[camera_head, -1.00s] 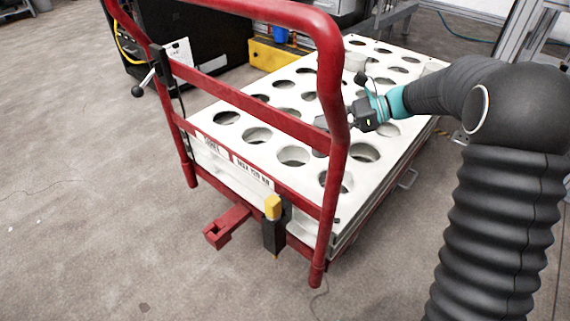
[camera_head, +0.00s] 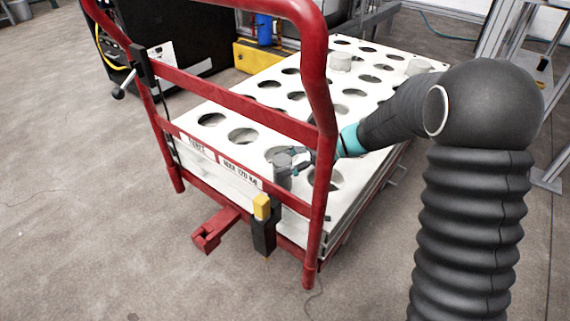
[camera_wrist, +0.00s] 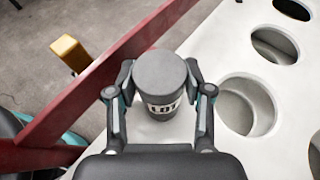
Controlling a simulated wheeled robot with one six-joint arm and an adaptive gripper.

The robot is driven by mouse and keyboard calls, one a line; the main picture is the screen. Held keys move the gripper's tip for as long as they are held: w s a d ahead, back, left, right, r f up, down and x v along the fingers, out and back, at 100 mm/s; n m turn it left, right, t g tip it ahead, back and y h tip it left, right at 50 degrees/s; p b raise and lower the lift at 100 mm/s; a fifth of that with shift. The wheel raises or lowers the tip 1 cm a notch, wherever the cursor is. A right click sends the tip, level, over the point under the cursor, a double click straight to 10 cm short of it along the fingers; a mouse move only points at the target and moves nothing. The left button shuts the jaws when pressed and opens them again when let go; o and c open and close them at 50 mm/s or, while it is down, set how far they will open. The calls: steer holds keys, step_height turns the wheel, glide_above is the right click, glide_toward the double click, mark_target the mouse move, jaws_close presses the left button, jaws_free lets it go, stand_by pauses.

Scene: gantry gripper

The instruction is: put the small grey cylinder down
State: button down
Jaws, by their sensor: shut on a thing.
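The small grey cylinder (camera_wrist: 160,82), with a white label and dark letters, stands upright between the fingers of my gripper (camera_wrist: 160,98) in the wrist view. My gripper is shut on it. In the head view the cylinder (camera_head: 282,161) shows behind the red rail, over the near part of the white cart top (camera_head: 222,98). A hole lies just right of it in the wrist view. I cannot tell whether its base touches the top.
The red handle frame (camera_head: 318,80) of the cart passes close beside my gripper. The white top has several round holes. Two other grey-white cylinders (camera_head: 340,62) (camera_head: 418,67) stand at its far part. A yellow-topped post (camera_head: 262,207) is at the near end.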

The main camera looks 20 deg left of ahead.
steer(key=shift+f, duration=0.1)
steer(key=shift+c, duration=2.4)
jaws_free()
steer(key=shift+d+r, duration=0.1)
steer(key=shift+r, duration=0.1)
steer(key=p+v, duration=0.2)
steer(key=v, duration=1)
steer(key=s+d+r+n+t+h, duration=0.3)
steer(key=s+d+n+h, duration=0.3)
steer(key=s+d, duration=0.4)
steer(key=s+d+r+n+t+h, duration=0.3)
steer(key=s+d+n+t+h, duration=0.3)
steer(key=s, duration=0.9)
steer(key=d+n, duration=0.2)
steer(key=d, duration=0.2)
steer(key=shift+d+r+n+t+h, duration=0.2)
steer(key=shift+d+n+t+h, duration=0.1)
steer(key=shift+h, duration=0.1)
